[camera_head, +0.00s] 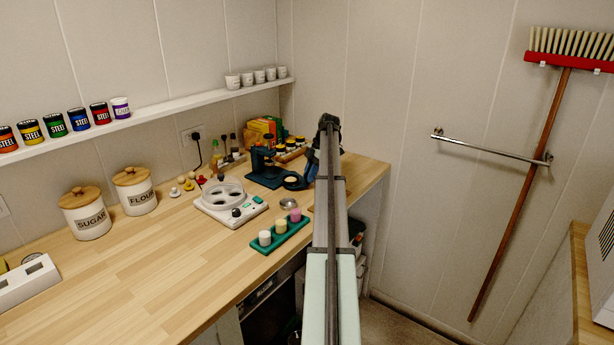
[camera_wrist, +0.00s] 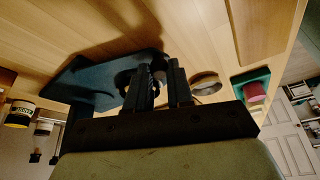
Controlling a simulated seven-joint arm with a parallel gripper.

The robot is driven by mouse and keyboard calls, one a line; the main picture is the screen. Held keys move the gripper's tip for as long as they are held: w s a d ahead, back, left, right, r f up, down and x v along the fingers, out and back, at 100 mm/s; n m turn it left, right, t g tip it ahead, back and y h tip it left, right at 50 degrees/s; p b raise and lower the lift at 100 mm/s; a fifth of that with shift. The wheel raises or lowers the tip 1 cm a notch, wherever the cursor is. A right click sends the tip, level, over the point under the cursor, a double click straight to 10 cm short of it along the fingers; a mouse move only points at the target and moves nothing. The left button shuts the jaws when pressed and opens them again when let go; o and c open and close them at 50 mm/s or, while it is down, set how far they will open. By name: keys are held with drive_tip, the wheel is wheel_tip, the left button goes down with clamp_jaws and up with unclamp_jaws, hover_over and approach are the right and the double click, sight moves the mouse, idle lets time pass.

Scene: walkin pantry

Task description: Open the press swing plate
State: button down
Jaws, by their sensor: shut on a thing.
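The dark blue press (camera_head: 266,168) stands on the wooden counter near the back corner. Its round dark swing plate (camera_head: 293,182) shows to the right of the press base, with a pale middle. In the wrist view the blue press (camera_wrist: 88,82) lies at the left and runs behind my fingers. My gripper (camera_wrist: 162,85) is shut on the edge of the swing plate, low by the press. The exact contact is hidden behind the dark fingers.
A white scale-like device (camera_head: 231,204) stands to the left. Jars and boxes crowd behind. The front left counter is mostly clear.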

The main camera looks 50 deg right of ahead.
drive_tip(key=shift+d+n, duration=0.4)
idle(0.4)
drive_tip(key=c, duration=1)
unclamp_jaws()
drive_tip(key=v, duration=0.7)
drive_tip(key=shift+d+r, duration=0.2)
drive_tip(key=shift+r, duration=0.05)
